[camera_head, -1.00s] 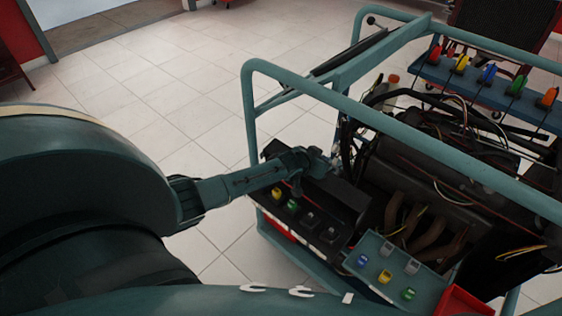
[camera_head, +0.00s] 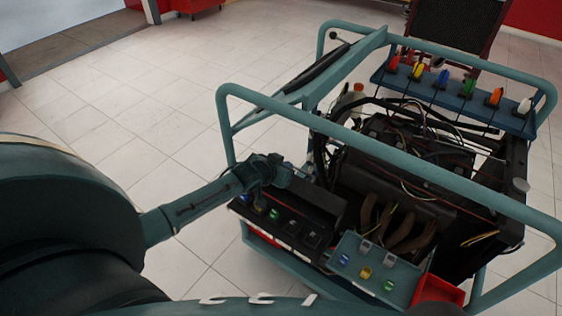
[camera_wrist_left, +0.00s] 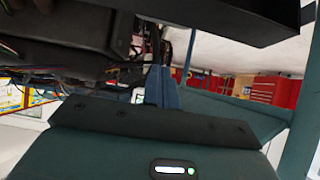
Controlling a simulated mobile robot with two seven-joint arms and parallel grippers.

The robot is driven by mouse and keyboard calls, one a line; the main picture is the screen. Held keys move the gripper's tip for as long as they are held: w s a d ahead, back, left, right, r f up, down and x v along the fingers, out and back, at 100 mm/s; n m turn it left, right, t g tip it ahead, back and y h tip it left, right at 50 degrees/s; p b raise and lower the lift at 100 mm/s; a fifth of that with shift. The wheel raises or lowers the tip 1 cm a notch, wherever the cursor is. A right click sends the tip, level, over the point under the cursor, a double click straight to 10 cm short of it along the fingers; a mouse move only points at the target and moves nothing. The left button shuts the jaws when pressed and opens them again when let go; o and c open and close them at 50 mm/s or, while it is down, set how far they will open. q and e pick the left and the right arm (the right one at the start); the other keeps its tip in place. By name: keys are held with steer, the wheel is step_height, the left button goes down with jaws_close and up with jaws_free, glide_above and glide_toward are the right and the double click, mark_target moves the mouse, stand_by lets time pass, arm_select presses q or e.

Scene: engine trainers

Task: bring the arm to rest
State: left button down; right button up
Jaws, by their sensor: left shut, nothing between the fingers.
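My left arm comes in from the left in the head view. My left gripper (camera_head: 280,176) is over the back left part of the black box (camera_head: 312,208) on the front of the engine trainer. It hides part of that box. In the left wrist view the fingers (camera_wrist_left: 162,86) are together with nothing between them, under a dark overhanging part. I cannot tell whether the gripper touches the trainer. My right gripper is not in view.
The teal trainer frame (camera_head: 380,160) surrounds the engine. A teal tray (camera_head: 345,245) with several coloured pieces and a red bin (camera_head: 440,291) are at its front. Coloured connectors stand on a blue rack (camera_head: 450,98) behind. The tiled floor (camera_head: 130,110) at left is clear.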

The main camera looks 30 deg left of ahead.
arm_select(q)
steer(key=shift+s+a+r, duration=0.1)
steer(key=shift+s+r, duration=0.7)
steer(key=shift+r, duration=0.1)
steer(key=s+d+f+m+h, duration=0.1)
steer(key=s+d+f, duration=0.1)
steer(key=s+d, duration=0.45)
steer(key=s+d+f+m+h, duration=0.1)
steer(key=s+d+f, duration=0.2)
steer(key=s+d, duration=0.35)
steer(key=s+d+r, duration=0.1)
steer(key=s, duration=0.5)
steer(key=s+d+r, duration=0.1)
steer(key=s+r, duration=0.1)
steer(key=s, duration=0.4)
steer(key=shift+d+g, duration=0.4)
steer(key=shift+d, duration=0.1)
